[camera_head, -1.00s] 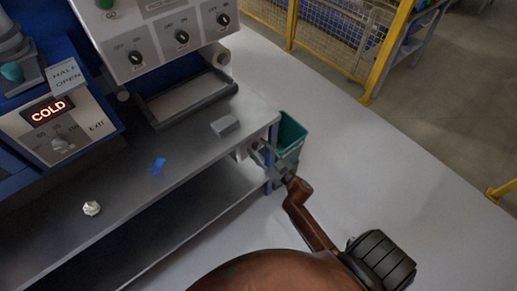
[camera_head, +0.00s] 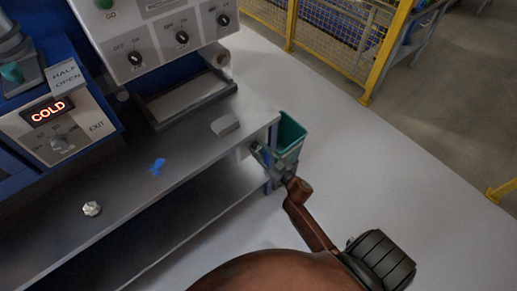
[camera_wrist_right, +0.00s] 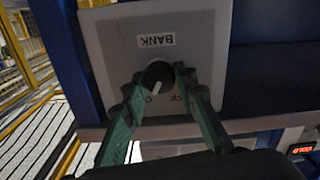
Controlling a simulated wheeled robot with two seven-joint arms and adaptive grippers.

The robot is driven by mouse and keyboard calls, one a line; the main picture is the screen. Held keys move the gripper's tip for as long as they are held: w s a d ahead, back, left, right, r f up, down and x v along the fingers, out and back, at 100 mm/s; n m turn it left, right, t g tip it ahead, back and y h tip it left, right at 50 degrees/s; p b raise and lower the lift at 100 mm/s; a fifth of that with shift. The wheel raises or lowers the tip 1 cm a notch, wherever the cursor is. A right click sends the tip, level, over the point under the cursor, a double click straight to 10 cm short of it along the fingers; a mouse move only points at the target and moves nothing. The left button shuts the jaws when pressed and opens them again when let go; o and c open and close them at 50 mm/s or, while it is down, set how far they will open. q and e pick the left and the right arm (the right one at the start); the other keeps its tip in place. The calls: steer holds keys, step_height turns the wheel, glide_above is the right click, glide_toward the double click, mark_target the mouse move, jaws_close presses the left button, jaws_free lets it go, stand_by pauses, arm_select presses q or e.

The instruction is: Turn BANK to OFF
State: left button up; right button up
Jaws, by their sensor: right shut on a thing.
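In the right wrist view, a light grey plate (camera_wrist_right: 111,50) carries an upside-down BANK label (camera_wrist_right: 157,40) and a dark round knob (camera_wrist_right: 158,74). The knob's white pointer mark points down and slightly left in that view. Letters below the knob are partly hidden by the fingers; "FF" (camera_wrist_right: 181,102) shows on the right. My right gripper (camera_wrist_right: 160,80) has its green fingertips shut on the knob from both sides. In the head view my right gripper (camera_head: 260,153) is at the bench's right end, and the knob is hidden there. My left gripper is not in view.
A teal bin (camera_head: 291,136) stands close beside my right gripper at the bench end. The bench (camera_head: 120,190) holds a grey block (camera_head: 225,124), blue scraps (camera_head: 157,166) and a crumpled white piece (camera_head: 91,208). A control box (camera_head: 150,45) with several knobs stands above. Open floor lies right.

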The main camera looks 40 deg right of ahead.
steer(key=n, duration=1.1)
steer(key=shift+a+f+n, duration=0.1)
steer(key=shift+n, duration=0.2)
stand_by(0.6)
steer(key=o, duration=1.2)
steer(key=shift+c, duration=0.2)
steer(key=s+d, duration=0.1)
steer(key=s, duration=1.1)
